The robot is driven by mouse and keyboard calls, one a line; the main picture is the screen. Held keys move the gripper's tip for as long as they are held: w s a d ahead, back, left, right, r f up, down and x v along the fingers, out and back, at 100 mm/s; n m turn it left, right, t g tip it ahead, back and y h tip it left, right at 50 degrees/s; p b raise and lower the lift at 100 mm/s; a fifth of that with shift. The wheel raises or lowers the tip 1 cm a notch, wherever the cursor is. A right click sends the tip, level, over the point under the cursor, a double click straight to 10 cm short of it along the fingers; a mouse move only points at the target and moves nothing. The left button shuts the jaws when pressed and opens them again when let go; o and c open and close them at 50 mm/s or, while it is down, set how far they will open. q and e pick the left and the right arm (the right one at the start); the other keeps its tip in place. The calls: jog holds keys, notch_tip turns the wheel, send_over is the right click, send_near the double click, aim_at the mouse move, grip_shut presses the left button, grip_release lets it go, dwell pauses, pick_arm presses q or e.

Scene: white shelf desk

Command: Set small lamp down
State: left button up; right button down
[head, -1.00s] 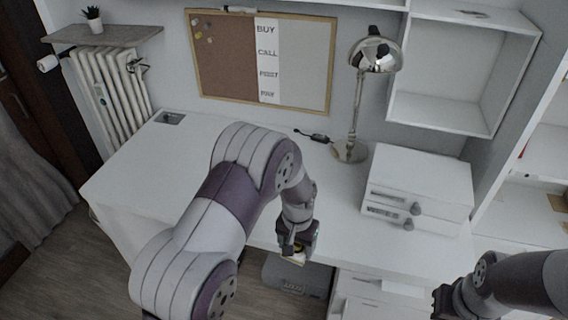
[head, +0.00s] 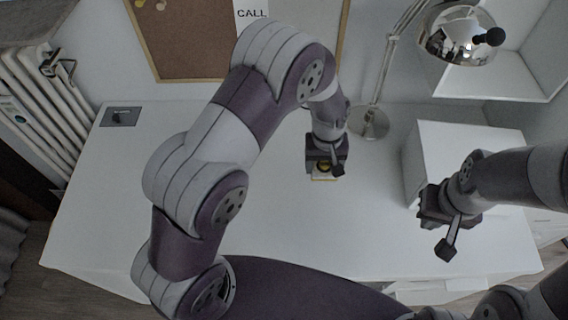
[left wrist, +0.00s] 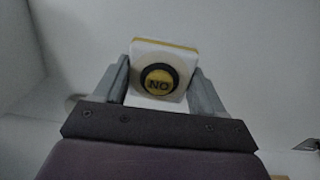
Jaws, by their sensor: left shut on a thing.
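A white drawer box (head: 460,135) stands on the desk at the right, near my right arm. An open wall shelf (head: 510,75) hangs above it. A board (head: 190,40) is on the back wall. The desk's left part (head: 110,190) is clear.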

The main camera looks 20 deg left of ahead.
pick_arm(q)
jog(key=s+a+f, duration=0.1)
jog(key=a+f, duration=0.2)
jog(key=a, duration=0.1)
send_over(282, 186)
notch_tip(282, 186, down, 3)
jog(key=shift+f+p, duration=0.1)
jog(key=shift+p, duration=0.35)
notch_tip(282, 186, down, 3)
jog(key=shift+s+f, duration=0.15)
jog(key=shift+f, duration=0.65)
jog(key=o, duration=1.2)
jog(key=shift+r, duration=0.1)
pick_arm(e)
jog(key=shift+r, duration=0.5)
